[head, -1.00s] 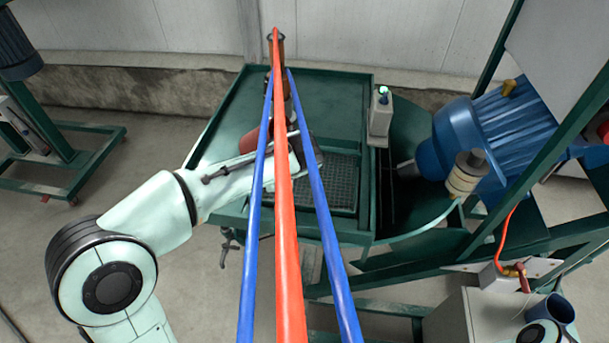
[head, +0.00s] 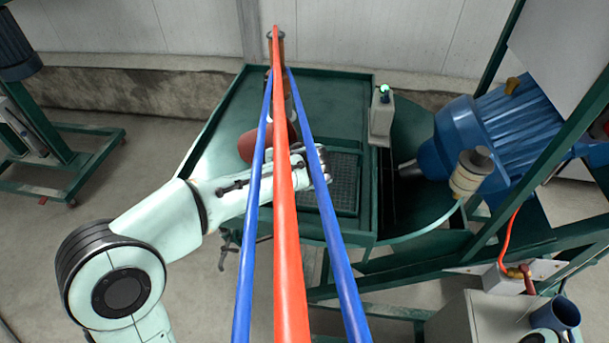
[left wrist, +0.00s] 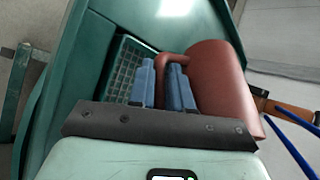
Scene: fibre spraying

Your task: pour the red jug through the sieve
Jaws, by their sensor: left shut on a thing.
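The red jug (head: 250,146) is over the green table, partly hidden behind the long bars and my left arm. In the left wrist view the jug (left wrist: 216,82) shows large, right beside the blue fingers. My left gripper (head: 318,165) is at the jug's right side in the head view. The sieve, a dark mesh (head: 344,178), is set in the table to the right of the gripper. The mesh (left wrist: 127,72) also shows left of the fingers.
A red bar (head: 284,220) between two blue bars crosses the middle of the head view and hides part of the work. A blue motor (head: 490,120) and green frame are farther right.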

